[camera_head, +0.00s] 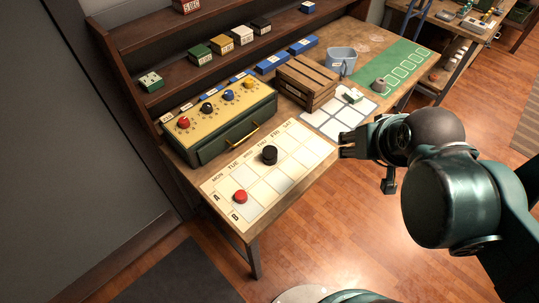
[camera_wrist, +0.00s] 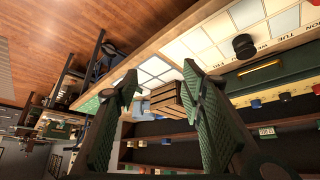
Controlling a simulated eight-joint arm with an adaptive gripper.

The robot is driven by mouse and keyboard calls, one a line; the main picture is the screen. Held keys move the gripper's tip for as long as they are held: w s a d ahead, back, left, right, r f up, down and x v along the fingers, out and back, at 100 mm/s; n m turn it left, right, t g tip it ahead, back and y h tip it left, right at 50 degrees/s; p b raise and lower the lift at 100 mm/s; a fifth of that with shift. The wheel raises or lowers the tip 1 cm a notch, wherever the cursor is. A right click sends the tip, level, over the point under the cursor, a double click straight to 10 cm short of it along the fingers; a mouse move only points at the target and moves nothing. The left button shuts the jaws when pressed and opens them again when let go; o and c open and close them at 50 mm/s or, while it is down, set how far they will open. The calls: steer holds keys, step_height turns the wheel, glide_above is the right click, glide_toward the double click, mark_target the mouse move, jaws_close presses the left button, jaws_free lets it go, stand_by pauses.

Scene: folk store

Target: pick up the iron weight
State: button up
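A grey, round, knob-like piece (camera_head: 380,85) stands on the green mat at the far right of the table; it looks like a weight. A black, short cylinder (camera_head: 269,154) stands on the day-marked board, and also shows in the wrist view (camera_wrist: 243,46). I cannot tell for certain which one is the iron weight. My gripper (camera_head: 346,146) is at the table's front edge, right of the board and apart from both pieces. In the wrist view my gripper (camera_wrist: 160,72) is open, with nothing between its fingers.
A wooden crate (camera_head: 308,82) stands behind a white-celled mat (camera_head: 327,123). A blue-grey bucket (camera_head: 341,61) is beside the crate. A green box with coloured knobs (camera_head: 222,140) stands behind the board. A red disc (camera_head: 240,197) lies on the board. Shelves line the back.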

stand_by(0.3)
steer(key=shift+o, duration=1.1)
steer(key=shift+a, duration=0.1)
steer(key=m+g+h+p, duration=0.2)
steer(key=m+g+p, duration=0.5)
steer(key=m+p, duration=0.6)
glide_above(267, 151)
steer(key=b, duration=0.2)
steer(key=f, duration=0.2)
steer(key=f+m, duration=0.1)
steer(key=f, duration=0.2)
steer(key=d+f+m, duration=0.1)
steer(key=f, duration=0.1)
steer(key=shift+f, duration=0.3)
steer(key=shift+a+f+m, duration=0.5)
steer(key=shift+a, duration=0.05)
steer(key=shift+f, duration=0.1)
